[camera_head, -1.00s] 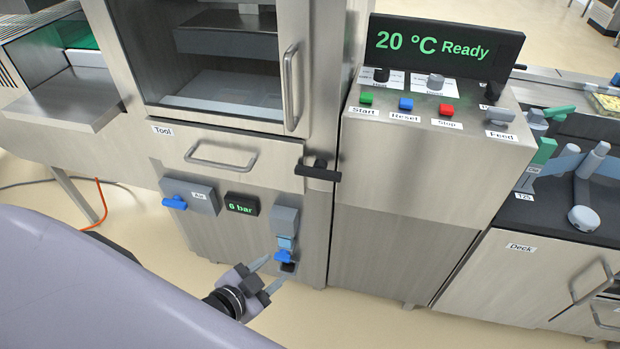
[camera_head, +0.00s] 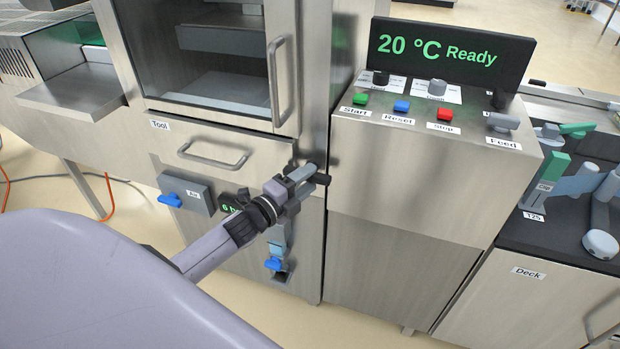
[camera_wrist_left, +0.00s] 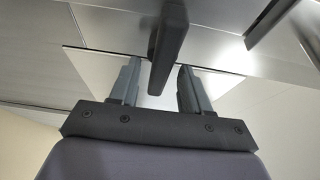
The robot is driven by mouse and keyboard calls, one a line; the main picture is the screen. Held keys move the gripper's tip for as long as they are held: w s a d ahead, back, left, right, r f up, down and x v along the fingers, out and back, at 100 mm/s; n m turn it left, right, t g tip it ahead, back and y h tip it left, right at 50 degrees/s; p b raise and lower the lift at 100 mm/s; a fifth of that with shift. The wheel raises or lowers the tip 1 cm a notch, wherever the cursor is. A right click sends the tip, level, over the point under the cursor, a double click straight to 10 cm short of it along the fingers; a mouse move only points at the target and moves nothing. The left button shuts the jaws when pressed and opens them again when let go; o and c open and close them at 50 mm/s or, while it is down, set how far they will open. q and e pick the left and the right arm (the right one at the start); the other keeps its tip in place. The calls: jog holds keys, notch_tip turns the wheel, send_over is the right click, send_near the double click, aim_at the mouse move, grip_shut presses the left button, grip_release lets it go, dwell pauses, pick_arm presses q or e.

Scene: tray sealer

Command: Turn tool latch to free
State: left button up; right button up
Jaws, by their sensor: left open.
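The tool latch (camera_head: 323,179) is a black bar at the right end of the steel drawer front labelled Tool (camera_head: 255,153). My left gripper (camera_head: 308,177) is at the latch in the head view and hides part of it. In the left wrist view the dark latch bar (camera_wrist_left: 168,42) reaches down between the two fingertips of the open left gripper (camera_wrist_left: 157,80). A gap shows on each side of the bar, so the fingers are beside it, not closed on it. My right gripper is in neither view.
The drawer handle (camera_head: 213,158) is left of the latch. A blue air valve (camera_head: 170,199) and a lower blue lever (camera_head: 273,264) are on the panel below. The control box (camera_head: 430,150) stands to the right, under a display (camera_head: 450,52) reading 20 °C Ready.

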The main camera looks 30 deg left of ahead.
pick_arm(q)
jog(key=shift+w+d, duration=0.2)
jog(key=shift+w, duration=0.55)
jog(key=c, duration=0.8)
